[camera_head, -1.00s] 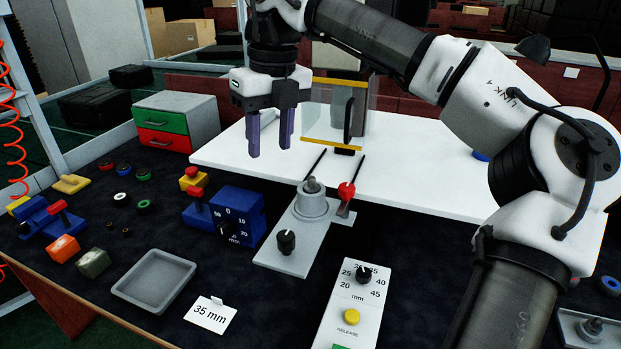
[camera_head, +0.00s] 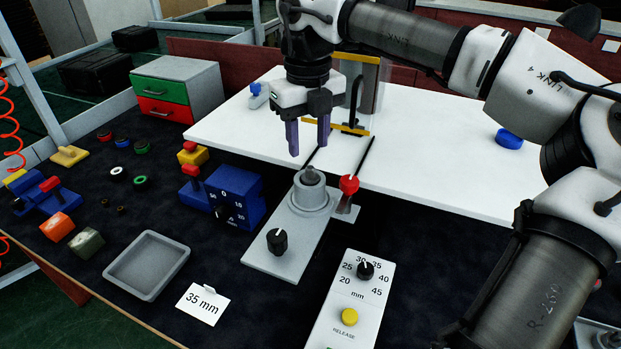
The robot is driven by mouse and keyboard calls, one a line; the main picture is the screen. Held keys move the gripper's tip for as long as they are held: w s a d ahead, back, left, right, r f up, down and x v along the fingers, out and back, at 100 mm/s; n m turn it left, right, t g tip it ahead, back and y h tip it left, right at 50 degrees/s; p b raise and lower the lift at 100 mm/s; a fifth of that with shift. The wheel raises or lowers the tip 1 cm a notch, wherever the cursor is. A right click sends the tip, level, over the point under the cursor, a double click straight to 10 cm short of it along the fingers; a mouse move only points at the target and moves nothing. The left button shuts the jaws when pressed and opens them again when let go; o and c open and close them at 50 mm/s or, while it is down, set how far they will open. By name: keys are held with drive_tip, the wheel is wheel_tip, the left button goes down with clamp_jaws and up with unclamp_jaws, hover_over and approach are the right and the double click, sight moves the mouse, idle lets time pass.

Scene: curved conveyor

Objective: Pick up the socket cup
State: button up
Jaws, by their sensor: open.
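A grey stepped cylinder (camera_head: 311,198) stands upright on a light grey base plate (camera_head: 275,255) in the middle of the dark table. It looks like the socket cup, though I cannot tell for certain. A darker grey rounded piece (camera_head: 310,176) sits in its top. My gripper (camera_head: 309,149) has two purple fingers pointing down, apart and with nothing between them. In the picture it is just above the cylinder and appears clear of it. Its exact depth relative to the cylinder cannot be told.
A red-topped lever (camera_head: 349,184) stands close right of the cylinder, and a black knob (camera_head: 277,241) in front. A blue dial block (camera_head: 235,196) is left. A white board (camera_head: 430,170) lies behind. A grey tray (camera_head: 148,265), 35 mm card (camera_head: 203,304) and dial panel (camera_head: 352,300) are nearer.

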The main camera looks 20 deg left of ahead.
sight(310, 178)
drive_tip(key=shift+d+f+p, duration=0.15)
drive_tip(key=shift+f+p, duration=0.9)
drive_tip(key=shift+f, duration=1.7)
drive_tip(key=shift+c, duration=0.4)
clamp_jaws()
